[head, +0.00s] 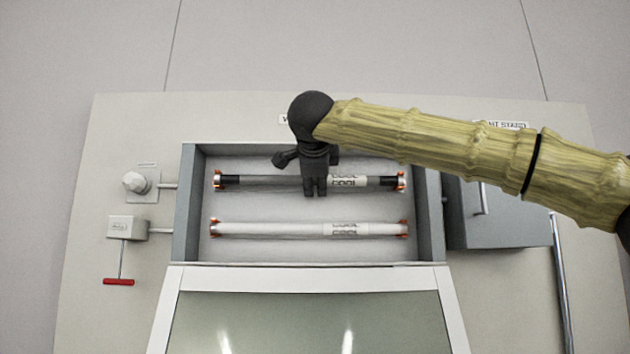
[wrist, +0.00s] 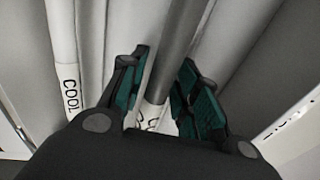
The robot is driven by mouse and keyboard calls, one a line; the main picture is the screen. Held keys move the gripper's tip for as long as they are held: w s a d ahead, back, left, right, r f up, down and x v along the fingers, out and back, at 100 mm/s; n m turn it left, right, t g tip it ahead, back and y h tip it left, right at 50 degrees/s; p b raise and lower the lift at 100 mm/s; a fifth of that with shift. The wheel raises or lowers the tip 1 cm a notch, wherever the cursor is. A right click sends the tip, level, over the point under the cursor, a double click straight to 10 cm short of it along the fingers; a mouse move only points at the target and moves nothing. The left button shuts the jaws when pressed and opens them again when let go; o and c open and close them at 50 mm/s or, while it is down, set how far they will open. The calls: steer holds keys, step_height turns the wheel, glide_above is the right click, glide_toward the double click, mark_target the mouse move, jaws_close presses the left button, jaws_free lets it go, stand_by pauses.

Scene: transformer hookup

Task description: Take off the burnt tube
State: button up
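The burnt tube (head: 270,181) is the upper of two tubes in the open box; it is grey with blackened ends, and its COOL label is near the right. Orange-and-metal clips hold it at both ends. My gripper (head: 315,192) is over its middle and hides a short stretch. In the wrist view, the dark tube (wrist: 179,40) runs between the two teal-padded fingers of my gripper (wrist: 166,62). The fingers stand open with a gap around the tube. The clean white tube (head: 270,228) sits in the lower clips; it also shows in the wrist view (wrist: 62,45).
The box's side walls (head: 187,215) rise around the tubes. Its glass-fronted door (head: 310,280) hangs open below. A red-handled lever (head: 118,282) and a knob (head: 136,183) are at the left. A grey cabinet (head: 500,215) with a handle is at the right.

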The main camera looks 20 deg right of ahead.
mark_target(316, 184)
jaws_close()
steer(key=shift+c, duration=1.6)
jaws_free()
jaws_close()
steer(key=shift+s+a+b, duration=0.2)
steer(key=shift+s+a, duration=0.1)
steer(key=shift+s, duration=0.7)
steer(key=shift+s+a+b, duration=0.2)
steer(key=shift+s+a, duration=0.05)
steer(key=shift+s, duration=0.7)
steer(key=shift+s+a+b, duration=0.15)
steer(key=shift+s+a, duration=0.05)
steer(key=shift+s, duration=0.6)
steer(key=shift+s+a+b, duration=0.15)
steer(key=shift+s+a, duration=0.1)
steer(key=shift+s, duration=0.5)
steer(key=shift+s+a+b, duration=0.15)
steer(key=shift+s+a, duration=0.05)
steer(key=shift+s, duration=0.6)
